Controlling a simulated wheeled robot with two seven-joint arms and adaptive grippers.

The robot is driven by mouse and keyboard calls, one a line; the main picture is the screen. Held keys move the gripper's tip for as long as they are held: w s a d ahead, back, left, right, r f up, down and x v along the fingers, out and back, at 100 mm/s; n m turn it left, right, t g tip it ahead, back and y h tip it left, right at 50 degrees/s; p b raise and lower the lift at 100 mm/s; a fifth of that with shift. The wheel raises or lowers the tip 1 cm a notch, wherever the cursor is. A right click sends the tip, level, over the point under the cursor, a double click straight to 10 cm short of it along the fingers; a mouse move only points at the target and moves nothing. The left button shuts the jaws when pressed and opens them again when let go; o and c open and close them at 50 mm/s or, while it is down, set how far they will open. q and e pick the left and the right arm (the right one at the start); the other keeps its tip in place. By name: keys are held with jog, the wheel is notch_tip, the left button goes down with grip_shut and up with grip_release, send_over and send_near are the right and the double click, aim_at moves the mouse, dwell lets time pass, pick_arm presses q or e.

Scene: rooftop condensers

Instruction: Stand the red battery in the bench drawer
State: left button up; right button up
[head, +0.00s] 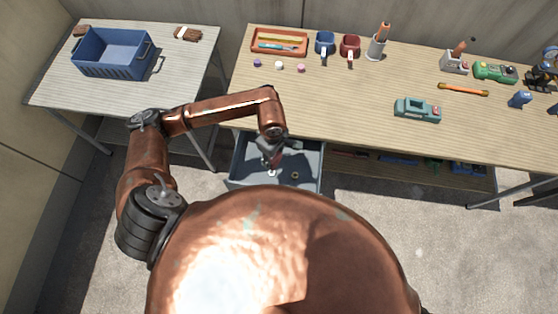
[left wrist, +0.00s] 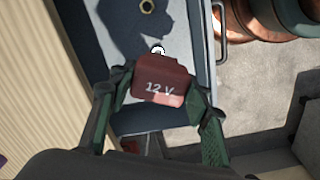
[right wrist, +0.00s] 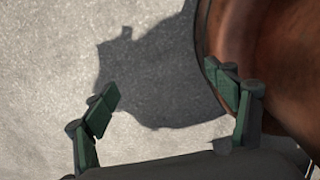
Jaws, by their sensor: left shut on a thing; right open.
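The red battery (left wrist: 163,82), marked "12 V", sits between the fingers of my left gripper (left wrist: 160,92), which is shut on it. In the head view my left gripper (head: 272,158) hangs over the open bench drawer (head: 308,165), a grey tray pulled out from under the bench. In the left wrist view the drawer floor (left wrist: 122,38) lies beneath the battery. Whether the battery touches that floor I cannot tell. My right gripper (right wrist: 168,98) is open and empty above the concrete floor; it does not show in the head view.
A brass nut (head: 295,175) and a small white item (left wrist: 157,49) lie in the drawer. The bench (head: 350,115) holds a teal device (head: 417,109), mugs, a tray and tools. A blue crate (head: 112,55) stands on the left table. The bench front above the drawer is clear.

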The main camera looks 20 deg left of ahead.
pick_arm(q)
jog(key=n, duration=0.2)
jog(key=d+n, duration=0.1)
jog(key=n, duration=0.4)
jog(key=shift+w+d+n+b, duration=0.3)
jog(key=shift+d, duration=0.1)
pick_arm(e)
jog(key=shift+o, duration=0.4)
jog(key=shift+t, duration=0.3)
jog(key=w, duration=0.4)
jog(key=shift+a+f, duration=0.25)
jog(key=shift+f, duration=0.1)
pick_arm(q)
jog(key=shift+w+d+n, duration=0.1)
jog(key=shift+d+n, duration=0.1)
jog(key=shift+n, duration=0.9)
jog(key=shift+w+a+f+n+b, duration=0.4)
jog(key=shift+w+a+f+n, duration=0.25)
jog(key=shift+a+f+n, duration=1.2)
jog(key=shift+w+a+f+n+b, duration=0.35)
jog(key=shift+w+a+f+n, duration=0.6)
jog(key=shift+a+f, duration=1.35)
jog(key=shift+w+a+f+n+b, duration=0.4)
jog(key=shift+a+f+n, duration=1.4)
jog(key=shift+f, duration=0.5)
pick_arm(e)
jog(key=shift+s+a+f, duration=0.1)
jog(key=shift+s+f, duration=0.8)
jog(key=shift+f, duration=0.3)
